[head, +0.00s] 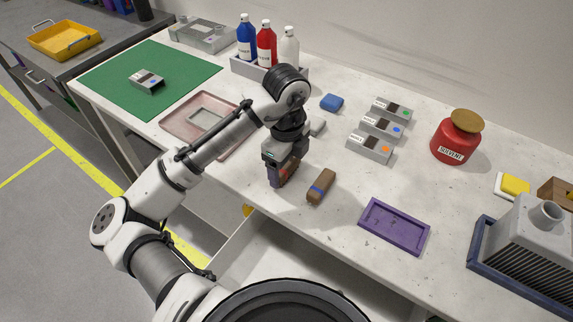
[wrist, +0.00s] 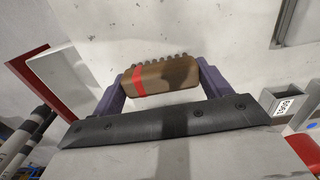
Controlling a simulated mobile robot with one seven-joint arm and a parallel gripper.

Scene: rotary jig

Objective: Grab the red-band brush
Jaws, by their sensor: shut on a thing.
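The red-band brush (wrist: 160,77) is a brown block with bristles along one edge and a red band near its left end in the wrist view. My gripper (wrist: 158,80) is shut on it, one purple finger at each end. In the head view my gripper (head: 284,174) is low over the worktable, left of the blue-band brush, and the red-band brush (head: 290,175) shows partly between the fingers. I cannot tell whether the brush touches the table. A second brown brush with a blue band (head: 321,187) lies on the table just right of my gripper.
A purple tray (head: 394,226) lies to the right near the front edge. Several grey labelled blocks (head: 370,147), a blue block (head: 332,102) and a red solvent jar (head: 456,137) stand behind. A pink tray (head: 176,122) is at left. An open drawer (head: 262,258) is below the front edge.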

